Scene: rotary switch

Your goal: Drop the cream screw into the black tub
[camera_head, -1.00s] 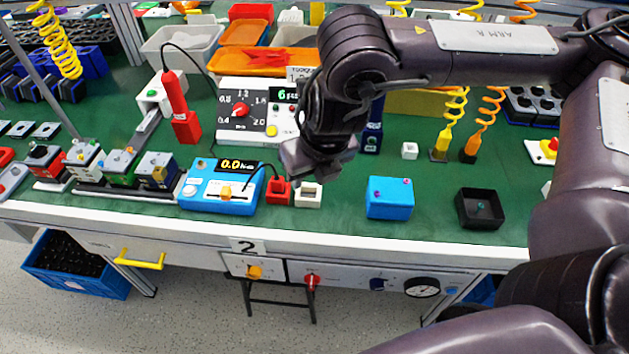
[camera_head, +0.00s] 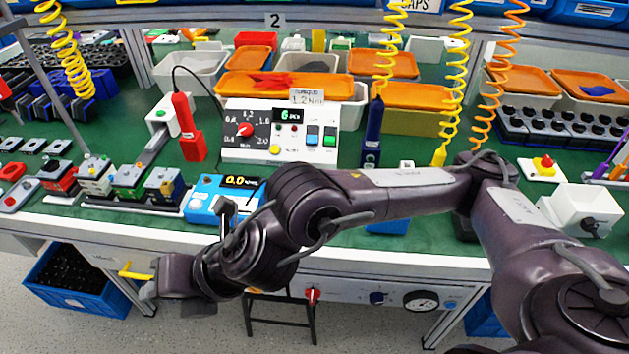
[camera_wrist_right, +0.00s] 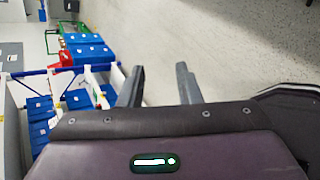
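My right gripper (camera_head: 148,291) reaches across from the right in the head view and hangs in front of the bench edge at the lower left, beside a yellow drawer handle (camera_head: 134,271). In the right wrist view my right gripper (camera_wrist_right: 158,84) has its two fingers apart, with only floor showing between them. I cannot make out the cream screw. The black tub is not visible; my right arm covers that part of the bench. My left gripper is not in view.
My right arm crosses the front of the green bench, partly covering a blue box (camera_head: 388,227) and a blue scale (camera_head: 207,199). A control panel (camera_head: 262,146) stands behind, with orange-lidded bins (camera_head: 283,86) at the back. A blue crate (camera_head: 75,280) stands on the floor.

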